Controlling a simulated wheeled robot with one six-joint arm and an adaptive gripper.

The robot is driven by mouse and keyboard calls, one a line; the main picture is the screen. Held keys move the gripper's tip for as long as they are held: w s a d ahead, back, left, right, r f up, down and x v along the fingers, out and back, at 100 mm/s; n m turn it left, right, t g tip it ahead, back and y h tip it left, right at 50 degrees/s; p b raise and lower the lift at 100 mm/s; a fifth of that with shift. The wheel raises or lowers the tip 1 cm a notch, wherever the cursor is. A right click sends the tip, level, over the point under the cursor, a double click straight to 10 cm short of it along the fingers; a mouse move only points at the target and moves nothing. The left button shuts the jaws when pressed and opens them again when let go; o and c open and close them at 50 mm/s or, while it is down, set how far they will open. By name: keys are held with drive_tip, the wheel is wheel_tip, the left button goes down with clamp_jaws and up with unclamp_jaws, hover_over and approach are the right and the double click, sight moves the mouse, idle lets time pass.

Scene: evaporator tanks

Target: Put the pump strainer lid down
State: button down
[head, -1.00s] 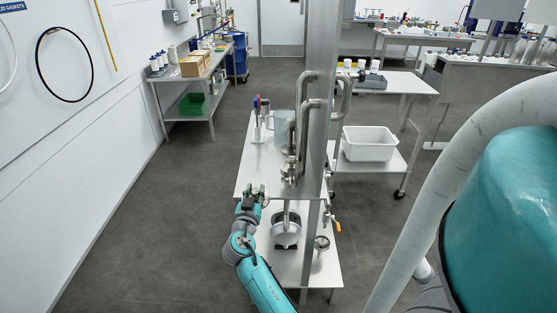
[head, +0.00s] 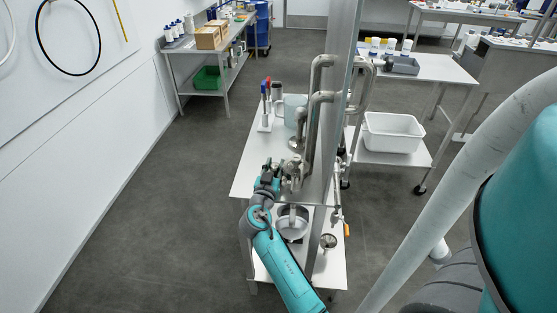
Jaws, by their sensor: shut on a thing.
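My gripper (head: 269,168) is above the left part of the steel table (head: 244,183), just left of the metal pipe fittings (head: 292,172). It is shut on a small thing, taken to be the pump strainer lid. The lid is mostly hidden by the fingers and too small to make out clearly. I cannot tell whether it touches the table or the fittings.
A steel post (head: 338,115) and bent pipes (head: 313,110) rise right of my gripper. A holder with red and blue handled tools (head: 265,118) and a translucent container (head: 294,108) stand farther back. A metal pot (head: 291,224) is on the lower shelf. Table room left of my gripper is bare.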

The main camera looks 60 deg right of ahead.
drive_tip(key=shift+f, duration=0.1)
drive_tip(key=c, duration=1.1)
unclamp_jaws()
